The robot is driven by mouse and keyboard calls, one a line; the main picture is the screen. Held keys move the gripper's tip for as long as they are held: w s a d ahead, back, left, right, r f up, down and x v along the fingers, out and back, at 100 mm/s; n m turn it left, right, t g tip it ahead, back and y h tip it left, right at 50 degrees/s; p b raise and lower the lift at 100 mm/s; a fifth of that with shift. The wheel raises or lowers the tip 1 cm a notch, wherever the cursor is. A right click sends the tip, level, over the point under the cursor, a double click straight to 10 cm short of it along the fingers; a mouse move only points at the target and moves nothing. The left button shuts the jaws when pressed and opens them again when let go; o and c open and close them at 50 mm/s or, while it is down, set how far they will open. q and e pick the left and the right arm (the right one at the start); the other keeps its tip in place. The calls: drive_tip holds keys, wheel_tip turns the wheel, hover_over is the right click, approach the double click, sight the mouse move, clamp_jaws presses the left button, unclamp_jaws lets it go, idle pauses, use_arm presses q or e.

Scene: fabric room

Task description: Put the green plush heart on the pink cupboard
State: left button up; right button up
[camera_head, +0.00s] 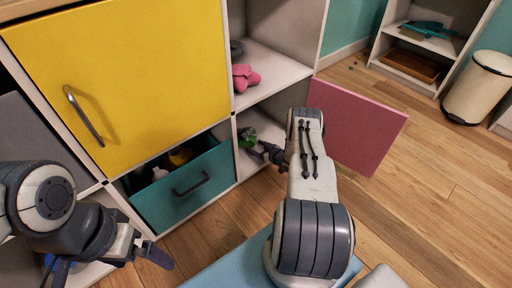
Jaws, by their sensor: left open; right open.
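The pink cupboard is a low compartment of the white shelf unit, with its pink door (355,127) swung open to the right. A small green object (246,137), likely the green plush heart, sits inside near the left wall; its shape is hard to make out. My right gripper (258,150) is open at the mouth of this compartment, its fingertips just right of and below the green object. I cannot tell whether they touch it. My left gripper (158,252) is open and empty at lower left, in front of the unit's bottom shelf.
A yellow door (130,70) is shut at upper left. Below it a teal drawer (185,190) is pulled out with things inside. A pink plush (245,78) lies on the shelf above the green object. A white bin (478,88) stands far right. The wooden floor at right is clear.

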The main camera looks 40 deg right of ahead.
drive_tip(key=p+v, duration=0.6)
drive_tip(key=v, duration=0.5)
drive_tip(key=shift+s+r, duration=0.15)
drive_tip(key=shift+s, duration=0.15)
